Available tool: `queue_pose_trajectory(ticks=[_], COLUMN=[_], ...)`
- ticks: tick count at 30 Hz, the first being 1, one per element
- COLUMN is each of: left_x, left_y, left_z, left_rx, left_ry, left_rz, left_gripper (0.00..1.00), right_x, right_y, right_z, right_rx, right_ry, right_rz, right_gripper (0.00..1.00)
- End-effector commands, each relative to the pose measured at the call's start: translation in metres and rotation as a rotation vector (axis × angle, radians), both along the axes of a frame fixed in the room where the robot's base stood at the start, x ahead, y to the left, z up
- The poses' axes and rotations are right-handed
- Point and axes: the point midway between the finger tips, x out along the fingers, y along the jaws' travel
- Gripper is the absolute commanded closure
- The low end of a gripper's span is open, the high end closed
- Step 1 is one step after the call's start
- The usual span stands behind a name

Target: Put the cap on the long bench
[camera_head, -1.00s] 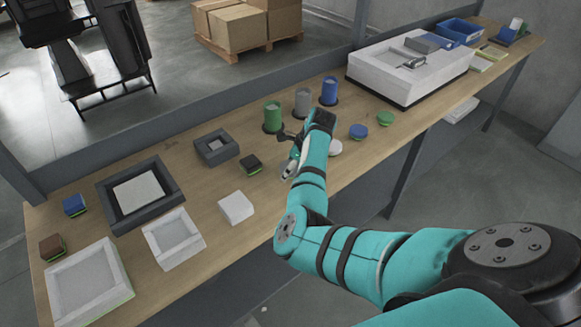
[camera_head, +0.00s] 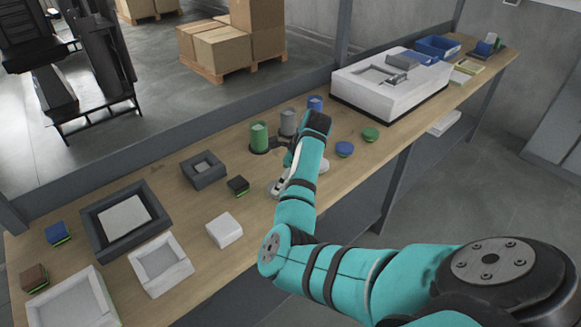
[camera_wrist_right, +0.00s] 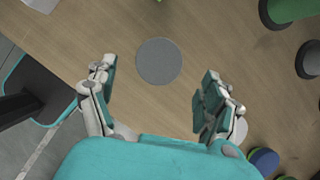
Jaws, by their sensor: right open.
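My right gripper (camera_wrist_right: 160,68) is open. A flat grey round cap (camera_wrist_right: 158,62) lies on the wooden bench between and beyond its fingertips, with neither finger visibly touching it. In the head view my right gripper (camera_head: 283,170) is low over the long bench (camera_head: 330,195), and the arm hides the grey cap. A white round cap (camera_wrist_right: 238,131) lies just right of the right finger and is partly covered; its edge also shows beside my arm in the head view (camera_head: 323,165). A blue cap (camera_head: 344,149) and a green cap (camera_head: 370,134) lie farther right. My left gripper is not in view.
A green cylinder (camera_head: 259,137), a grey one (camera_head: 288,122) and a blue one (camera_head: 315,104) stand behind the gripper. A small dark block (camera_head: 238,186) and a dark square tray (camera_head: 204,169) are to the left. A large white box (camera_head: 390,92) stands at right.

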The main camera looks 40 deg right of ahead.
Motion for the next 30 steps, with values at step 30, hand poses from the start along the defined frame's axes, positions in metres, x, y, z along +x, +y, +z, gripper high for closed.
queue_pose_trajectory(ticks=[30], left_x=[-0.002], left_y=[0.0], left_z=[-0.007], left_rx=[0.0], left_ry=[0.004], left_rz=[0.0], left_gripper=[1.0], right_x=[-0.022], right_y=[-0.013], right_z=[0.059], right_rx=[-0.004], right_ry=[0.001], right_rz=[0.003], right_gripper=[0.17])
